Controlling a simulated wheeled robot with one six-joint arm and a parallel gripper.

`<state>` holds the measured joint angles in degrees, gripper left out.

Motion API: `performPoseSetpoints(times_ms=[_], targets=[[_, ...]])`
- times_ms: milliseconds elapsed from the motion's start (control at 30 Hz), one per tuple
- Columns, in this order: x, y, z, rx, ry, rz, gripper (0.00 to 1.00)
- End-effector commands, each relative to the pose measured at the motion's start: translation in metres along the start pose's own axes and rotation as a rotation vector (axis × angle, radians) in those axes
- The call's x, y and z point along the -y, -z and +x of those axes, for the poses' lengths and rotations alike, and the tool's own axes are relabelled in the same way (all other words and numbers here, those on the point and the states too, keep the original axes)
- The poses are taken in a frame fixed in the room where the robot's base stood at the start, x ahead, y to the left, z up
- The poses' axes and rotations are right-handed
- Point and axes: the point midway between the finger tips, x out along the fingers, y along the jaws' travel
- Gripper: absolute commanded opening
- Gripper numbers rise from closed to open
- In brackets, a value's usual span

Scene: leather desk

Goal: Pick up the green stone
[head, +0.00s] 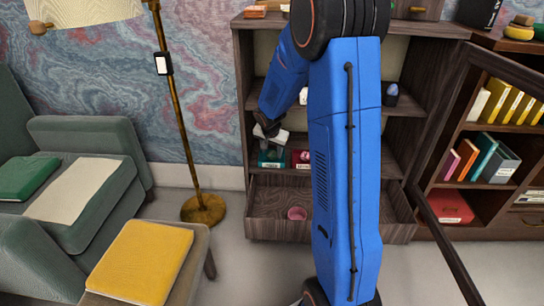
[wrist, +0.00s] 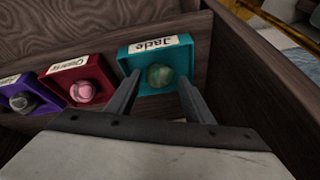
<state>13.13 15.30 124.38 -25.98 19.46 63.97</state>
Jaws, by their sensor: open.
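The green stone (wrist: 160,76) is round and mottled. It sits in a teal box labelled "Jade" (wrist: 130,57) on a wooden shelf in the wrist view. My gripper (wrist: 157,88) is open, with one finger on each side of the stone; I cannot tell whether they touch it. In the head view the teal box (head: 271,163) is on the cabinet's lower shelf, and my gripper (head: 268,137) is just above it. The stone is hard to make out there.
A red box labelled "Quartz" (wrist: 70,72) with a pink stone (wrist: 83,91) stands left of the teal box. A purple box (wrist: 15,88) with a dark stone is further left. The cabinet side wall (wrist: 262,62) is close on the right.

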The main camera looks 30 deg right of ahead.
Motion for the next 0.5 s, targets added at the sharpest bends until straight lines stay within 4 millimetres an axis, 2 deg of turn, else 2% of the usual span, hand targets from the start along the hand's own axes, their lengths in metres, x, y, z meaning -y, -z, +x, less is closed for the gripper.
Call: performPoseSetpoints(times_ms=[100,367,500], targets=[[-0.0004,-0.0004,0.0132,0.001,-0.002,0.0,0.47],[0.0001,-0.0001,0.0156,0.0,0.001,0.0,0.47],[0.0,-0.0001,0.0156,0.0,0.0,0.0,0.14]])
